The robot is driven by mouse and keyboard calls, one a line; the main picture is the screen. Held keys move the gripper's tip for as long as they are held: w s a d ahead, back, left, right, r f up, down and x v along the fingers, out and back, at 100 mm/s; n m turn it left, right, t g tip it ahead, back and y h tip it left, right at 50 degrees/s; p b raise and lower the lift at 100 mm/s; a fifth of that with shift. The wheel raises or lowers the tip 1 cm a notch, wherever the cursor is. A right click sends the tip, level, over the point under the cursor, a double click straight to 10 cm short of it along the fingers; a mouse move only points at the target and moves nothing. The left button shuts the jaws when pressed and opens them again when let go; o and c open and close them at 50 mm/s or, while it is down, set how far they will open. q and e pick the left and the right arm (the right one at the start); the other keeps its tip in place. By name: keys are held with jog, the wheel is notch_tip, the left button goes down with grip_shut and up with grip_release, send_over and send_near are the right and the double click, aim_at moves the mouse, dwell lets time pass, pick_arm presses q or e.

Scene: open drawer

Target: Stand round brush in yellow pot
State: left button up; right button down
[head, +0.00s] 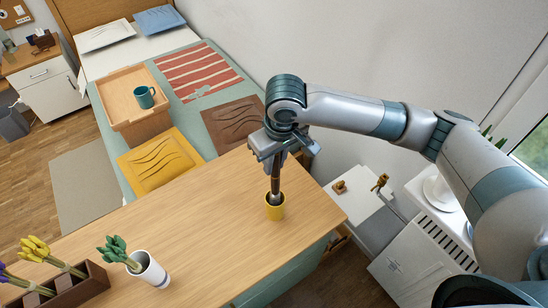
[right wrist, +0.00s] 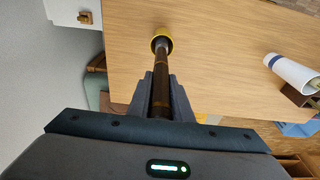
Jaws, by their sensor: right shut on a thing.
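The small yellow pot (head: 274,212) stands on the wooden table near its right end. The round brush (head: 276,178) is a dark, slim stick held upright, with its lower end in the pot's mouth. How deep it reaches is hidden. My right gripper (head: 274,160) is shut on the brush above the pot. In the right wrist view, my gripper fingers (right wrist: 161,95) close around the dark brush handle (right wrist: 161,72), which runs to the yellow pot (right wrist: 167,37). My left gripper is not in view.
A white pot (head: 153,274) with green buds and a dark wooden box (head: 85,290) with yellow and purple flowers stand at the table's left front. Behind the table is a bed (head: 190,120) with a tray and a green mug (head: 145,97). The table around the yellow pot is clear.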

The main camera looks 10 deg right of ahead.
jog(key=shift+f, duration=1.25)
jog(key=c, duration=1.5)
grip_release()
jog(key=r+b, duration=0.1)
jog(key=r, duration=0.4)
jog(key=s+r+b, duration=0.1)
jog(key=r, duration=0.5)
jog(key=s+d+r+b, duration=0.1)
jog(key=r, duration=0.5)
jog(key=shift+s+r, duration=0.1)
jog(key=shift+s, duration=0.1)
